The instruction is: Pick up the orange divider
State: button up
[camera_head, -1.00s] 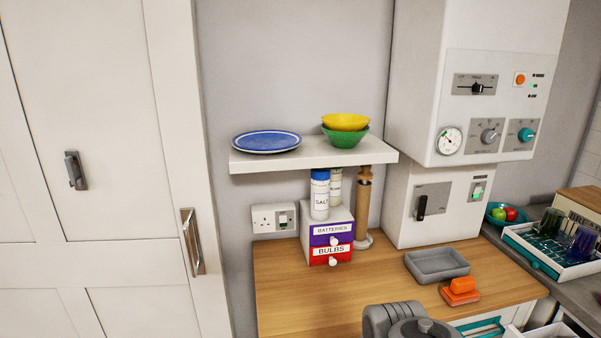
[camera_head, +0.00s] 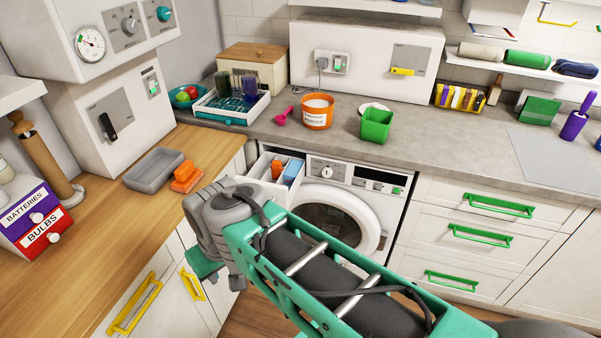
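An upright orange piece (camera_head: 277,169) stands in the pulled-out detergent drawer (camera_head: 262,165) of the washing machine, beside a blue piece (camera_head: 292,171); it looks like the orange divider, though it is small here. Another orange object, a blocky two-part one (camera_head: 186,177), lies on the wooden counter beside a grey tray. My teal and grey arm crosses the lower middle of the view, its grey joint in front of and below the drawer. My gripper's fingers do not show.
The washing machine (camera_head: 345,213) sits under the grey worktop. On the worktop are a dish rack (camera_head: 232,108), an orange tub (camera_head: 317,112) and a green container (camera_head: 376,126). The grey tray (camera_head: 155,169) is on the wooden counter (camera_head: 100,245). Green-handled drawers (camera_head: 480,240) are at right.

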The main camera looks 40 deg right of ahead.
aim_at(276, 168)
jog(key=z, duration=1.2)
jog(key=i, duration=1.3)
jog(key=u, duration=2.95)
